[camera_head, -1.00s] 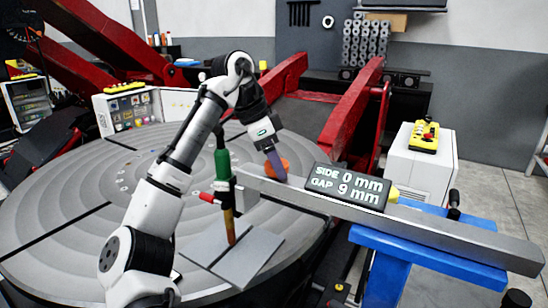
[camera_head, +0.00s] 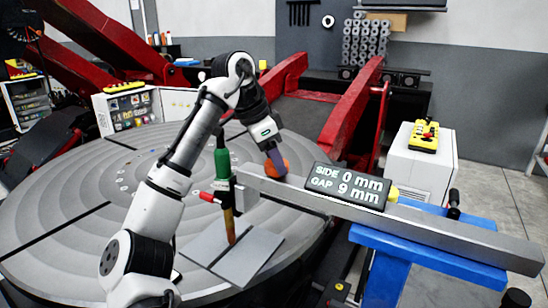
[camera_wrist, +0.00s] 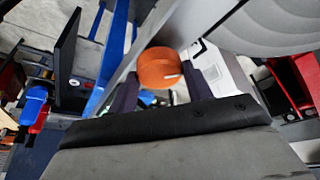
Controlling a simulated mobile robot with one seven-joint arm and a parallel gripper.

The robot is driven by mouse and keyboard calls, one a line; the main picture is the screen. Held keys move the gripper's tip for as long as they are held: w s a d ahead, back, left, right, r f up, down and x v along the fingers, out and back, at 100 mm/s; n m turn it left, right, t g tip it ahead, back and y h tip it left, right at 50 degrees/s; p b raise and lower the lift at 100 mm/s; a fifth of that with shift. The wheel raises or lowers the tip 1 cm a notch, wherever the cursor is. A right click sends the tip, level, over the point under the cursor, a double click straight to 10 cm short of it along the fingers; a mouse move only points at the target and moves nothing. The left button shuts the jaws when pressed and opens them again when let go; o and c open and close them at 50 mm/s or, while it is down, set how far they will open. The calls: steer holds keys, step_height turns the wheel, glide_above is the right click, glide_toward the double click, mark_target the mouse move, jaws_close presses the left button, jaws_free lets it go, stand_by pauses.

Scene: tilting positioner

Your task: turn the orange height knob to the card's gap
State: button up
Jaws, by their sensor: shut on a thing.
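The orange height knob (camera_head: 283,166) sits at the left end of the grey beam, partly hidden by my gripper (camera_head: 276,160). In the wrist view the orange knob (camera_wrist: 160,68) shows its flat round face with a pale mark near its right edge. My gripper's fingers stand on either side of it in the wrist view (camera_wrist: 160,88), shut on it. The card (camera_head: 346,186) on the beam reads SIDE 0 mm, GAP 9 mm. A torch with a green handle (camera_head: 222,165) hangs beside the beam end, its copper tip over a grey plate (camera_head: 245,262).
The long grey beam (camera_head: 440,232) rests on a blue stand (camera_head: 385,270) at the right. The large round grey table (camera_head: 70,215) fills the left. Red arms (camera_head: 350,115) rise behind, and a white cabinet (camera_head: 400,160) stands at the right.

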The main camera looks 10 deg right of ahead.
steer(key=n+t, duration=0.1)
steer(key=n, duration=0.4)
steer(key=shift+s+t+y, duration=0.15)
steer(key=shift+t+y, duration=0.25)
steer(key=n+t, duration=0.1)
steer(key=n, duration=0.1)
steer(key=n+y, duration=0.1)
steer(key=n, duration=0.2)
steer(key=shift+s+d+n+t, duration=0.1)
steer(key=shift+n+t, duration=0.2)
steer(key=shift+t, duration=0.1)
steer(key=n+y, duration=0.1)
steer(key=n, duration=0.1)
steer(key=n+y, duration=0.1)
steer(key=n, duration=0.2)
steer(key=shift+d+t, duration=0.15)
steer(key=shift+t, duration=0.15)
steer(key=shift+d+n+y, duration=0.1)
steer(key=shift+n+y, duration=0.9)
steer(key=shift+n, duration=1.4)
steer(key=o, duration=1)
steer(key=shift+c, duration=0.2)
steer(key=shift+r, duration=0.1)
